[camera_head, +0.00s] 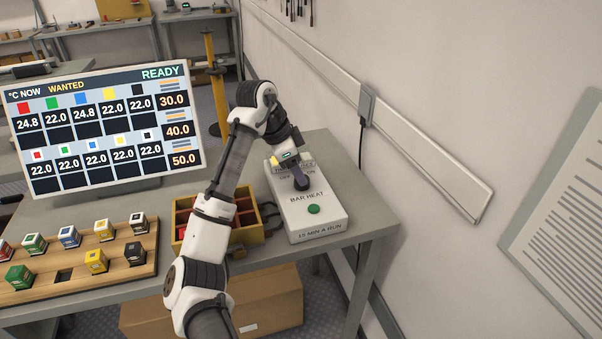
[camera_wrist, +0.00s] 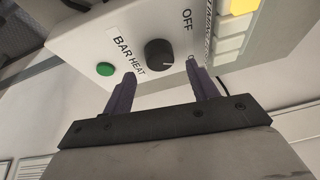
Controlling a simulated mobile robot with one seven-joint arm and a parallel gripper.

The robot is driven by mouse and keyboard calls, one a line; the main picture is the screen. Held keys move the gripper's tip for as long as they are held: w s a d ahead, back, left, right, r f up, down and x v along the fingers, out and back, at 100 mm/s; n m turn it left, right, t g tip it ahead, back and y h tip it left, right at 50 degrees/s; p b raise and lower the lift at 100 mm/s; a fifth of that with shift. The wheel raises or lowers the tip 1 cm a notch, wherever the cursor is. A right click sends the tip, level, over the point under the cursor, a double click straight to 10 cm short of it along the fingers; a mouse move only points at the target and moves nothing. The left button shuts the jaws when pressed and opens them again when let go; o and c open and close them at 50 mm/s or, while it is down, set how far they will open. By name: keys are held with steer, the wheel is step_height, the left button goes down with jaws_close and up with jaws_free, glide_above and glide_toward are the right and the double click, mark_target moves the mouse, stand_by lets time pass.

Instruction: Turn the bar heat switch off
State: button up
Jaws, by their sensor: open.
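The white BAR HEAT box (camera_head: 325,212) stands on the right end of the bench. Its black round knob (camera_wrist: 158,52) shows in the wrist view, with the OFF label (camera_wrist: 187,18) above and to its right. A green button (camera_head: 313,209) is on the box; it also shows in the wrist view (camera_wrist: 105,68). My gripper (camera_wrist: 160,74) is open, its two fingers apart with the knob seen between them. I cannot tell whether the fingers touch it. In the head view my gripper (camera_head: 302,182) is over the knob area and hides it. The knob's pointer is too small to read surely.
A screen (camera_head: 102,125) reads READY with temperatures. A yellow bin (camera_head: 250,236) with red inside stands left of the box. A wooden rack (camera_head: 120,277) holds several coloured blocks. The wall (camera_head: 420,90) with a cable rail is at the right.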

steer(key=shift+x, duration=1.75)
steer(key=c, duration=1)
steer(key=shift+p, duration=0.35)
steer(key=n+t+p, duration=0.1)
steer(key=n, duration=0.2)
steer(key=n+t+y+p, duration=0.1)
steer(key=n, duration=0.2)
steer(key=shift+d+r+y+p, duration=0.15)
steer(key=shift+y+p, duration=0.15)
steer(key=n+y+p, duration=0.1)
steer(key=n+p, duration=0.1)
steer(key=n, duration=0.2)
steer(key=shift+t, duration=0.3)
steer(key=shift+n+y+p, duration=0.5)
steer(key=shift+n, duration=0.4)
